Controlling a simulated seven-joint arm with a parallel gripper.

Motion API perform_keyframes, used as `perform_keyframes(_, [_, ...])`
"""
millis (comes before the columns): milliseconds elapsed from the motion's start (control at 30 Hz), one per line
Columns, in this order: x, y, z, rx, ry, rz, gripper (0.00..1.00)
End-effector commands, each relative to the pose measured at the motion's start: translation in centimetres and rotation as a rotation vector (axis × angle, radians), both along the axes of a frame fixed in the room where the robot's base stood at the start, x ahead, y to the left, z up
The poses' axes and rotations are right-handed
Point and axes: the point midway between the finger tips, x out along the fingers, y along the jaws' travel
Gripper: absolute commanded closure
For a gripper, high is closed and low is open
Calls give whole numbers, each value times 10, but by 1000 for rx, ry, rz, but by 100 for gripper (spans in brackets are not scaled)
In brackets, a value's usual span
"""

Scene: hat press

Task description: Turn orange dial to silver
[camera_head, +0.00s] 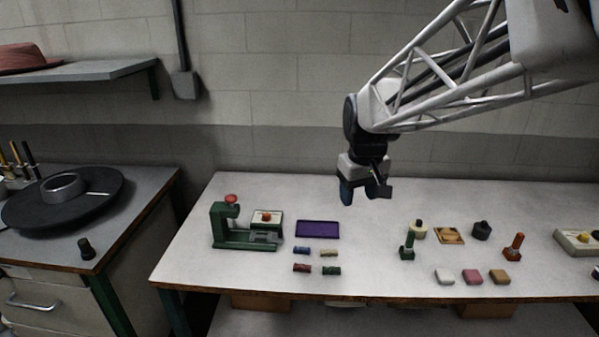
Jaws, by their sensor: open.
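A small orange dial (266,216) sits on top of a pale box with a green edge (260,227), beside the green press at the left of the white table. The dial's pointer and any silver mark are too small to make out. My gripper (364,194) hangs above the back middle of the table, fingers down, open and empty. It is well to the right of the dial and apart from everything on the table.
The green press (232,238) with a red knob stands left of the dial box. A purple tray (318,229) and several small coloured pieces lie to its right. Stamps, pots and blocks occupy the right side. The back middle of the tabletop (300,195) is clear.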

Motion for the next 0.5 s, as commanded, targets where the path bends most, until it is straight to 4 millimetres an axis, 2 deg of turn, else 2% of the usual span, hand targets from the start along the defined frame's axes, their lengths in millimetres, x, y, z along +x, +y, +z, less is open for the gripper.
perform_keyframes(100, [27, 15, -6, -3, 12, 42, 45])
perform_keyframes(500, [107, 70, -34, -13, 43, 182, 45])
